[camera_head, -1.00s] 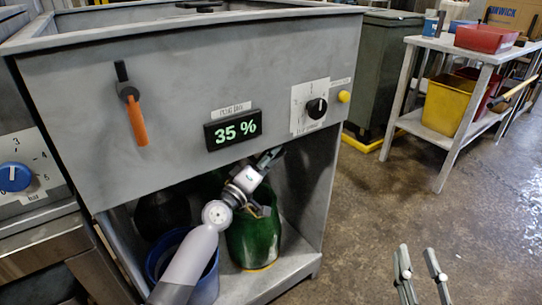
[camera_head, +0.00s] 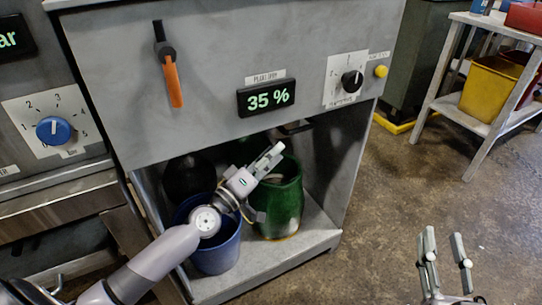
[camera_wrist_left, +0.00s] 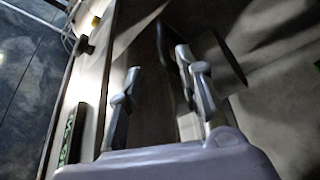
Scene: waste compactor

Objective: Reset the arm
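My left gripper (camera_head: 270,158) is in front of the open lower bay of the grey compactor (camera_head: 215,60), below the display (camera_head: 266,97) reading 35 %. It is empty, and its fingers stand apart in the left wrist view (camera_wrist_left: 158,75). In the head view it overlaps the green container (camera_head: 284,205); I cannot tell whether they touch. My left forearm passes in front of the blue bin (camera_head: 222,252). My right gripper (camera_head: 444,238) is open and empty over the floor at the lower right.
The compactor panel carries an orange-handled lever (camera_head: 172,80), a black knob (camera_head: 352,80) and a yellow button (camera_head: 381,71). A neighbouring machine with a blue knob (camera_head: 54,130) stands left. A bench (camera_head: 487,132) with a yellow bin (camera_head: 491,88) is at right. Floor between is clear.

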